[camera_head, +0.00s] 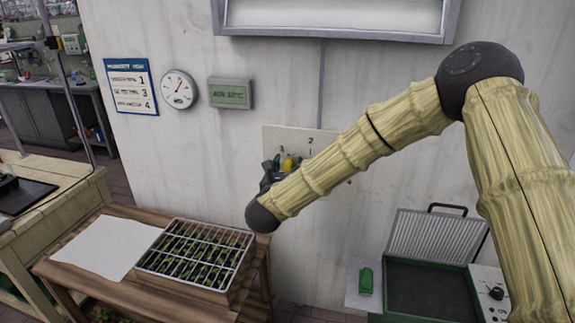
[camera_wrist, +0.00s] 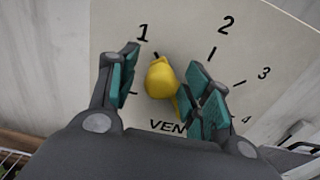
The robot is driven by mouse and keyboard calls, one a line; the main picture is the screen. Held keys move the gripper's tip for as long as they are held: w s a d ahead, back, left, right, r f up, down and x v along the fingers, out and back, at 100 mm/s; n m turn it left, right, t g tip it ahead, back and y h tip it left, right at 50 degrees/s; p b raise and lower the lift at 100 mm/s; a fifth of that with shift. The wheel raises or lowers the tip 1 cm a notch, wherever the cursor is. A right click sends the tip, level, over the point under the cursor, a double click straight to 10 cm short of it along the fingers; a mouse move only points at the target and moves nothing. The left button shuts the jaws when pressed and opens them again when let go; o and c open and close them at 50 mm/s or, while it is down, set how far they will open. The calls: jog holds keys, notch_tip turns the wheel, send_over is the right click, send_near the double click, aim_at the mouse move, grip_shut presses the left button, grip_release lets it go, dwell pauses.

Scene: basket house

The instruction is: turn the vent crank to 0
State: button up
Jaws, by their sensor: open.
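The vent crank (camera_wrist: 161,78) is yellow and sits on a pale dial plate (camera_wrist: 185,35) on the wall. In the wrist view the plate shows 1, 2, 3 and 4 with tick marks and part of the word VENT; no 0 is visible. My gripper (camera_wrist: 162,88) is open, with one teal-padded finger on each side of the crank. I cannot tell whether either finger touches it. The crank's rounded end lies just below the 1 tick. In the head view the crank (camera_head: 289,163) shows beyond my gripper (camera_head: 277,172), partly hidden by my arm.
A seedling tray (camera_head: 240,264) stands on a wooden table (camera_head: 120,287) below and left of the plate. A green-lined case (camera_head: 425,290) with a raised lid is at lower right. A gauge (camera_head: 178,89) and green box (camera_head: 230,94) are on the wall.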

grip_shut()
dwell(0.3)
jog(key=shift+f, duration=0.1)
